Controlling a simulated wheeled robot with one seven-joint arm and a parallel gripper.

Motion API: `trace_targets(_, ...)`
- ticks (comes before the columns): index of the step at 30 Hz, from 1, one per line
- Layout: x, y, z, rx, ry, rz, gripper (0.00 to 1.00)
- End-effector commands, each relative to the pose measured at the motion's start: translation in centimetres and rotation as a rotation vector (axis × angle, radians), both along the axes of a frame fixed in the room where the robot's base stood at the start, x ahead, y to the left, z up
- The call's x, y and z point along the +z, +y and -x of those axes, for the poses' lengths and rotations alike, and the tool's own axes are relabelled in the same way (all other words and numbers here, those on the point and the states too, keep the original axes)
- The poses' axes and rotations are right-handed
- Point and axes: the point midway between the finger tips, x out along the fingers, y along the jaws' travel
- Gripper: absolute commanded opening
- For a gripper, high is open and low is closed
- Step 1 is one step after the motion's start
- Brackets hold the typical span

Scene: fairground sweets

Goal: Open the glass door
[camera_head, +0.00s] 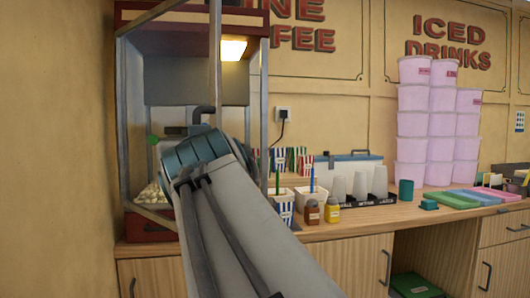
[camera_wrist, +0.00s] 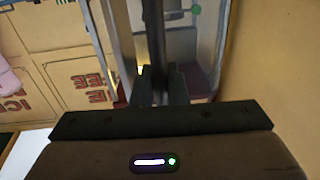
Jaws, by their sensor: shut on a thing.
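The popcorn cabinet (camera_head: 190,15) stands at the left of the counter. Its glass door has a grey metal frame (camera_head: 215,60) and is partly open, angled out toward me from the left side. My gripper (camera_wrist: 160,90) is shut on a dark vertical bar (camera_wrist: 156,35), which looks like the door's handle. In the head view, my arm hides the fingers and most of the handle. A green knob (camera_head: 153,140) shows behind the glass, and also in the wrist view (camera_wrist: 196,9). Popcorn (camera_head: 150,193) lies at the cabinet's bottom.
Striped boxes (camera_head: 279,158), white tubs (camera_head: 311,196), sauce bottles (camera_head: 332,211) and a black cup tray (camera_head: 378,201) stand right of my arm. A tall stack of pink tubs (camera_head: 428,125) is farther right. A wall (camera_head: 60,150) lies close at the left.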

Motion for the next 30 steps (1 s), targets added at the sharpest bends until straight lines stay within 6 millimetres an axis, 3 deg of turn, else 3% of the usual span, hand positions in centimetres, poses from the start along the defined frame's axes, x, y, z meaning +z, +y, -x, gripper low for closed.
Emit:
trace_targets(9,0.2,0.2,0.1,0.004,-0.006,-0.001,0.0)
trace_targets(10,0.2,0.1,0.1,0.004,-0.006,-0.001,0.16)
trace_targets(12,0.2,0.1,0.1,0.003,-0.006,-0.001,0.3)
trace_targets(23,0.7,-0.1,-0.1,-0.002,-0.003,-0.001,0.3)
trace_targets(30,5.2,-0.1,0.0,0.0,-0.006,-0.003,0.3)
